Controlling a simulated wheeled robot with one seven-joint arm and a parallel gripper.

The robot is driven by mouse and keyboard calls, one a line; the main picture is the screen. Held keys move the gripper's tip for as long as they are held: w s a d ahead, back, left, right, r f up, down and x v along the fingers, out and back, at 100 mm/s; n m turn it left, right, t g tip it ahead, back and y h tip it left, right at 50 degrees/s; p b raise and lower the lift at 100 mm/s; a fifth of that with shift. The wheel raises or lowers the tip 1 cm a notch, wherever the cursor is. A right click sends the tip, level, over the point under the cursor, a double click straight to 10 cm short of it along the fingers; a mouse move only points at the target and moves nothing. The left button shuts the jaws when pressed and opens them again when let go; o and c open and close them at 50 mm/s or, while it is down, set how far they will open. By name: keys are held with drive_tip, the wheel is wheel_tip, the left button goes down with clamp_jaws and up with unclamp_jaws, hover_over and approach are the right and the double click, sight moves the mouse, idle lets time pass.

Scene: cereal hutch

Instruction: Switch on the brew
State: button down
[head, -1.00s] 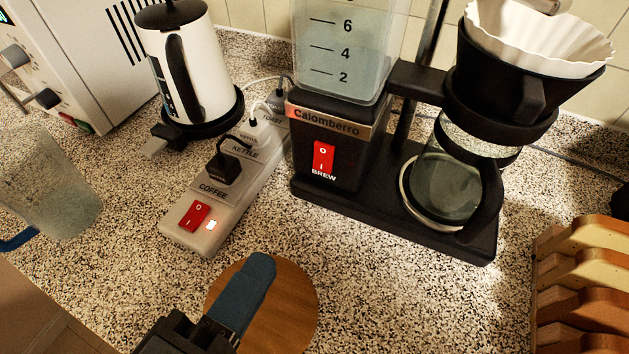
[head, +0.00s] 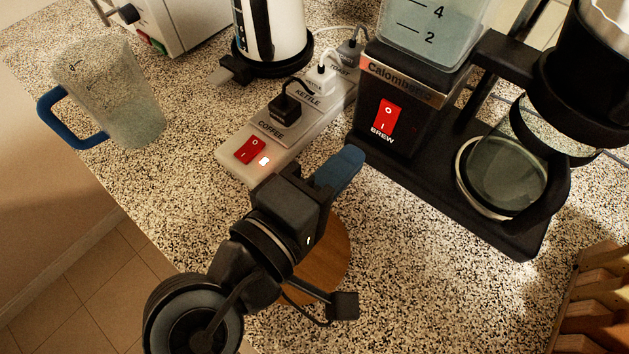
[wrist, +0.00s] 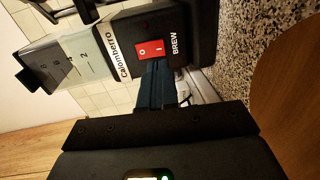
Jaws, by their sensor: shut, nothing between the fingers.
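The black Calomberro coffee maker (head: 415,112) stands at the back of the counter. Its red rocker switch (head: 387,116), marked O and I above the word BREW, is on the front of its body. The switch also shows in the wrist view (wrist: 150,50). My gripper (head: 345,165) is shut and empty, its blue fingers pointing at the coffee maker, a little below and in front of the switch. In the wrist view the fingertips (wrist: 157,68) appear right by the switch's I end; I cannot tell whether they touch. The glass carafe (head: 505,170) sits under the filter holder.
A power strip (head: 240,163) with a red switch and a lit light lies left of the coffee maker. A kettle (head: 270,30), a toaster (head: 185,22) and a clear jug (head: 115,95) stand left. A round wooden board (head: 325,270) lies under my gripper; a wooden rack (head: 590,310) is at right.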

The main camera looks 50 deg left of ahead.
sight(382, 128)
drive_tip(key=p+x, duration=0.1)
drive_tip(key=x, duration=0.4)
drive_tip(key=shift+w+a, duration=0.1)
drive_tip(key=shift+w, duration=0.2)
drive_tip(key=shift+f, duration=0.1)
drive_tip(key=shift+w+f+b, duration=0.2)
drive_tip(key=shift+b, duration=0.55)
drive_tip(key=shift+r, duration=0.15)
